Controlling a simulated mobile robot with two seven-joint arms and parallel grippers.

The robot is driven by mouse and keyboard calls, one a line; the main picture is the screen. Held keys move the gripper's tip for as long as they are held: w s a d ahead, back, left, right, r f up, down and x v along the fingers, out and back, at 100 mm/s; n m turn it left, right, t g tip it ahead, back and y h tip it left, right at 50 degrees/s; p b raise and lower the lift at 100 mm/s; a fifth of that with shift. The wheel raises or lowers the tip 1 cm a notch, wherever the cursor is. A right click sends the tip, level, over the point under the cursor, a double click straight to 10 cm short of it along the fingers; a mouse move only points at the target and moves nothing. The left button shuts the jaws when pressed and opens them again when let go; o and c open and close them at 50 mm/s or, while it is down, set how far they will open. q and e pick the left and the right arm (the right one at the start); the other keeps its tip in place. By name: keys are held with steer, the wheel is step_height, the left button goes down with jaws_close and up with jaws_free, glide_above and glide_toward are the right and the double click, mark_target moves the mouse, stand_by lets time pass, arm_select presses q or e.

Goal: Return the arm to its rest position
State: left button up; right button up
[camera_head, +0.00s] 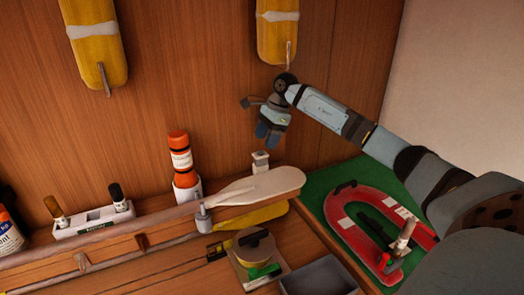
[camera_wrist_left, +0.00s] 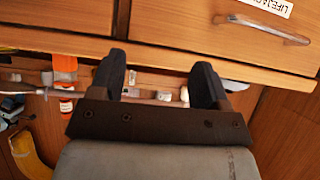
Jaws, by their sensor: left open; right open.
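My right arm (camera_head: 330,108) reaches in from the right in the head view. Its gripper (camera_head: 266,138) hangs in front of the wooden back wall, fingers down, below a hanging yellow coiled line (camera_head: 277,38). The gripper is open and I see nothing held in it. A second yellow coiled line (camera_head: 92,45) hangs at the upper left. Both coils have a pale band and a metal hook at the lower end. My left gripper (camera_wrist_left: 162,88) shows only in the left wrist view, its two dark fingers apart and empty in front of a wooden drawer front.
A white paddle (camera_head: 260,187) lies along the shelf, with an orange flare canister (camera_head: 181,160) behind it. A marker holder (camera_head: 95,222) stands left. A red horseshoe float (camera_head: 350,212) lies on a green mat (camera_head: 320,183) below my right arm. The drawer (camera_wrist_left: 225,30) has a metal handle.

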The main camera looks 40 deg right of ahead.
arm_select(q)
steer(key=shift+f, duration=0.45)
arm_select(e)
steer(key=shift+v, duration=1.2)
arm_select(q)
steer(key=shift+r, duration=0.15)
